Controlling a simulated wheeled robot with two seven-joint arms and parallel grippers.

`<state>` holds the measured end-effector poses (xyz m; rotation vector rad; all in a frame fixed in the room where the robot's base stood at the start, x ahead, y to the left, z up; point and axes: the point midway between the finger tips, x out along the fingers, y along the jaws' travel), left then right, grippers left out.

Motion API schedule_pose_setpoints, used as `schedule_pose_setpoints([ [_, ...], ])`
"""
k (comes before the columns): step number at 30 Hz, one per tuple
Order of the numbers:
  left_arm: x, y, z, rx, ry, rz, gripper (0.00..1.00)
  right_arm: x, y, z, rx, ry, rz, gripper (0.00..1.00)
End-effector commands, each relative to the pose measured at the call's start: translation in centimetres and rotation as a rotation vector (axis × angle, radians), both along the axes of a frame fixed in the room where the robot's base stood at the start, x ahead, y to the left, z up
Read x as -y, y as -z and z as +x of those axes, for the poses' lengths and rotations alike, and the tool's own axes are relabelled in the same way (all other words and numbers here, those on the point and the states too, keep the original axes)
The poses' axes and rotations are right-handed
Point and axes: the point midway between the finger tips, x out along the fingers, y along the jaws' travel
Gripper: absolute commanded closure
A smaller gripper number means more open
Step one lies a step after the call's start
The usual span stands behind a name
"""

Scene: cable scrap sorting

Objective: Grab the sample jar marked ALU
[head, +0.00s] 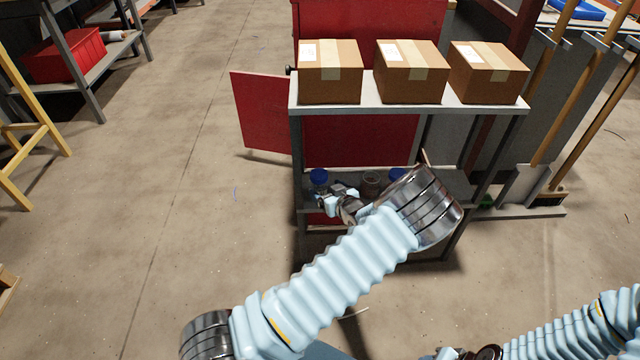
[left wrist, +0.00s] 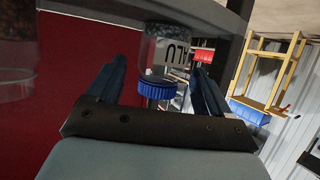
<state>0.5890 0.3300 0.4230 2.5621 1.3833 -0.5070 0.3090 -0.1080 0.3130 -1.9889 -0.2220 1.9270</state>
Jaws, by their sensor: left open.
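The jar marked ALU (left wrist: 168,52) is clear with a blue lid. My forearm covers part of that shelf. My right gripper is out of view; only part of the right arm shows.
A brown-looking jar (head: 371,183) and another blue-lidded jar (head: 397,175) stand farther right on the lower shelf. The top shelf (head: 400,108) above carries three cardboard boxes (head: 411,72). A red panel (head: 262,112) stands out at left. The floor at left is clear.

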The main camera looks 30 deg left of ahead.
Motion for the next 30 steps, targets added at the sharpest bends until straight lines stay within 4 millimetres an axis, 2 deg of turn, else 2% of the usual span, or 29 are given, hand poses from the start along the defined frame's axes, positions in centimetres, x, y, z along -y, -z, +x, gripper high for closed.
schedule_pose_setpoints([
  [12,-4.3,1.8,2.4,-0.002,-0.001,0.0,0.2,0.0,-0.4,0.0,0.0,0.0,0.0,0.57],
  [20,-4.4,1.9,2.6,0.0,0.001,-0.001,0.2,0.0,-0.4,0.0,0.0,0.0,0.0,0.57],
  [28,-4.4,1.9,2.6,0.0,0.001,-0.001,0.61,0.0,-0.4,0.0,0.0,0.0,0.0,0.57],
  [30,-4.4,1.9,2.6,0.0,0.001,-0.001,0.61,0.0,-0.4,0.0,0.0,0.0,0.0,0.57],
])
